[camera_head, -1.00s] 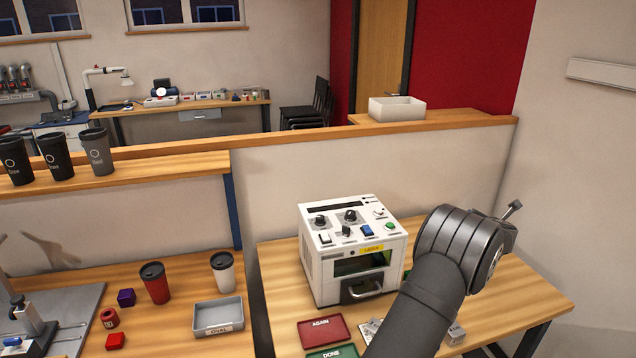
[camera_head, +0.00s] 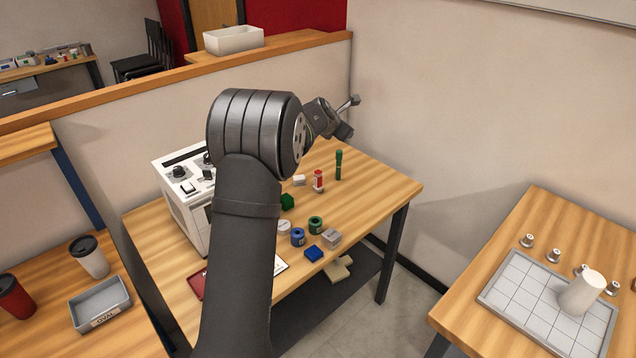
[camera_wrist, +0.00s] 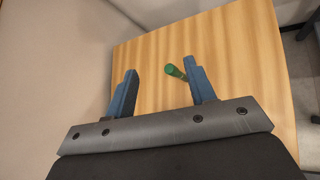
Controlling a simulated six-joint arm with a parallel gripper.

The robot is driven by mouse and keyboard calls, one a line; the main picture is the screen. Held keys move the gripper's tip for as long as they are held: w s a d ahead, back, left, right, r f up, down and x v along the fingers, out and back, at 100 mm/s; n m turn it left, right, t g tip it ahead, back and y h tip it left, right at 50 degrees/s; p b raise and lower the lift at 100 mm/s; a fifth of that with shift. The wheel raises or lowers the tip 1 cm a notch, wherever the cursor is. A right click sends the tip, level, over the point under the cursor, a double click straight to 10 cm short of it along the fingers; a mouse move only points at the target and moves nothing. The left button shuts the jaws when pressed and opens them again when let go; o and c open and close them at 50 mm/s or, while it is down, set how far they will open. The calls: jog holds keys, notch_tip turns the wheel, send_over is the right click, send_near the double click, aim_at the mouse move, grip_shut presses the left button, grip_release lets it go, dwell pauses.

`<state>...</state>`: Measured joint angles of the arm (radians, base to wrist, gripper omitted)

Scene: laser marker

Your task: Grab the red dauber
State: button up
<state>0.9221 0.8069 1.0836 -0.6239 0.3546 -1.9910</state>
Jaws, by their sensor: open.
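The red dauber (camera_head: 318,180), a small upright cylinder with a red upper part and pale lower parts, stands on the wooden table in the head view. It does not show in the wrist view. A tall green cylinder (camera_head: 338,166) stands just right of it. The green cylinder also shows in the wrist view (camera_wrist: 175,71), between the finger lines and close to the right finger. My gripper (camera_wrist: 160,72) is open, with nothing between its blue fingers. In the head view my wrist end is above the table's back, higher than the dauber; the fingers are hard to make out there.
A white laser machine (camera_head: 182,205) stands left, partly behind my arm. The table's right part is clear. A wall rises behind it.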

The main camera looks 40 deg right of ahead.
jog(key=a+f+g+y, duration=0.15)
jog(key=a+y, duration=0.35)
jog(key=a, duration=0.6)
send_over(319, 172)
jog(key=s+a, duration=0.2)
jog(key=a, duration=0.1)
notch_tip(319, 172, down, 11)
jog(key=shift+t, duration=0.25)
jog(key=shift+w+x, duration=0.2)
jog(key=shift+x, duration=2.4)
jog(key=shift+d+r, duration=0.1)
grip_shut()
